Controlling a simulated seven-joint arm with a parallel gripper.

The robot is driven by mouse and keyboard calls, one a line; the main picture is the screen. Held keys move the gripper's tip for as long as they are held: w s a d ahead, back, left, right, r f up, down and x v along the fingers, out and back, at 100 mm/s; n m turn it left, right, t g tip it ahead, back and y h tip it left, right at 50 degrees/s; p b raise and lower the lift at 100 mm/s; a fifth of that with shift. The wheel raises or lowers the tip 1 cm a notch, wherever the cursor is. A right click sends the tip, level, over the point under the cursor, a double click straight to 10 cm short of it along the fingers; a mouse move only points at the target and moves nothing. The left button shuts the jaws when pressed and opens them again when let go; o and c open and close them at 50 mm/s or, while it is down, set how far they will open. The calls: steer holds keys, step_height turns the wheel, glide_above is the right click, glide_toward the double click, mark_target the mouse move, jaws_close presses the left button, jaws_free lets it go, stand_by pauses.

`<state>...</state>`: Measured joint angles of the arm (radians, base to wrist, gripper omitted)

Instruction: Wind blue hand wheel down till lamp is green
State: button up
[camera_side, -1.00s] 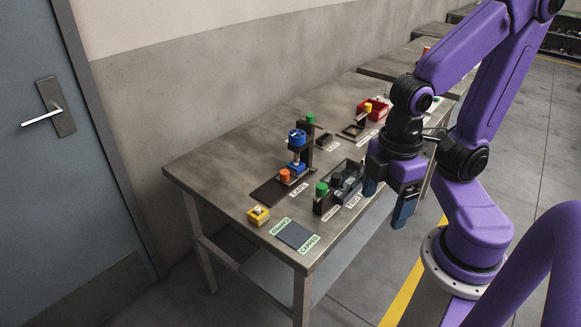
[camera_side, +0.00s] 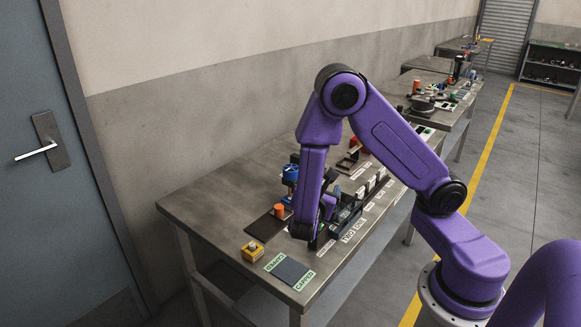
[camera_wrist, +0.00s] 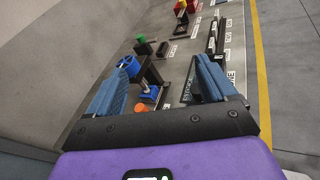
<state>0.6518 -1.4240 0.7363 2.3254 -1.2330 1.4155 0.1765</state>
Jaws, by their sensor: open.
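The blue hand wheel (camera_side: 290,173) stands upright over the table on a dark post, just left of my arm in the side view. It also shows in the wrist view (camera_wrist: 128,67), close to my left finger's tip. Below it are a blue block (camera_wrist: 150,93) and an orange cap (camera_side: 279,211). A green cap-like piece (camera_wrist: 140,39) shows beyond the wheel; I cannot tell whether it is the lamp or whether it is lit. My gripper (camera_wrist: 167,62) is open and empty, blue fingers wide apart; my arm hides it in the side view.
A yellow box (camera_side: 252,252) and a dark pad (camera_side: 290,270) with green labels lie at the table's near end. A row of dark holders (camera_side: 347,222) runs along the front edge. Red and yellow parts (camera_wrist: 181,9) stand farther along. The table's left back is clear.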

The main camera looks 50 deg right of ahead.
mark_target(290, 165)
steer(key=w+f+n+t+y, duration=0.2)
steer(key=w+f+n+t, duration=0.4)
steer(key=n, duration=0.1)
steer(key=x, duration=1.7)
steer(key=shift+d, duration=0.15)
steer(key=shift+h, duration=0.3)
steer(key=c, duration=1)
